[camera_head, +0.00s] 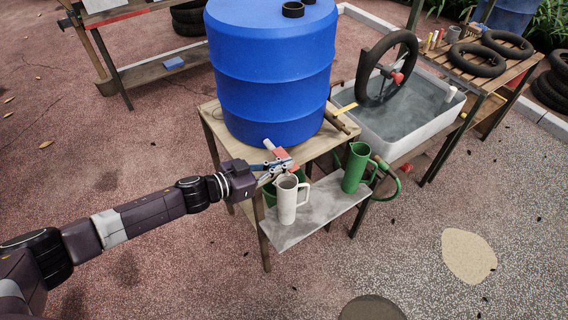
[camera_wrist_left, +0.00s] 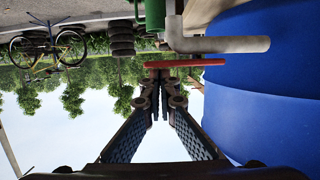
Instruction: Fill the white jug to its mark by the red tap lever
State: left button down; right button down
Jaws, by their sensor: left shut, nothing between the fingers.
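The white jug (camera_head: 288,202) stands upright on the grey shelf (camera_head: 312,212) in front of the blue barrel (camera_head: 270,62). Its fill mark and water level cannot be made out. The red tap lever (camera_head: 281,154) is at the barrel's lower front, above the jug; it also shows as a red bar (camera_wrist_left: 185,63) in the left wrist view, beside the pale tap pipe (camera_wrist_left: 220,44). My left gripper (camera_head: 284,167) is shut and empty, its fingertips (camera_wrist_left: 160,72) right at the lever. I cannot tell whether they touch it. My right gripper is not in view.
A green jug (camera_head: 356,168) stands on the shelf right of the white one, near a green hose (camera_head: 392,183). A water trough (camera_head: 420,125) with a tyre is behind, at the right.

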pick_arm(q)
jog(key=shift+s+d+f+m, duration=0.15)
jog(key=shift+f+m, duration=0.1)
jog(key=shift+f, duration=0.25)
jog(key=shift+s+f+m, duration=0.1)
jog(key=shift+f+m, duration=0.15)
jog(key=shift+f, duration=0.25)
dwell(0.5)
dwell(1.6)
dwell(1.8)
